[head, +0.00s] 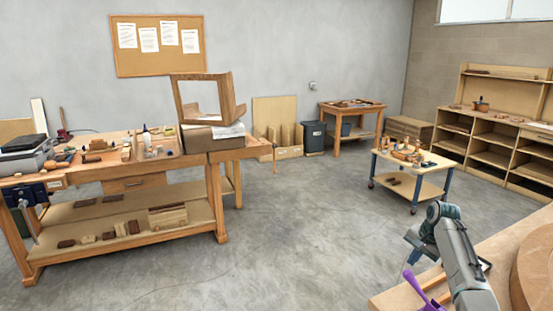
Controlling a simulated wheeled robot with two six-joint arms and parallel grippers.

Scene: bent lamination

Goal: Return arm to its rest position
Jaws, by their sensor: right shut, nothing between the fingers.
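My right arm, grey, rises from the lower right of the head view and bends at its top. My right gripper (413,252) is on the left side of that bend, above the floor near the wooden table's left edge. It is small and partly hidden by the arm, and it is shut with nothing seen in it. My left gripper and left arm are not in view.
A wooden table (393,298) with a purple object (430,296) and a round wooden piece (537,270) is at the lower right. A workbench (130,172) with tools stands at left, a wheeled cart (430,189) at right. The middle floor is clear.

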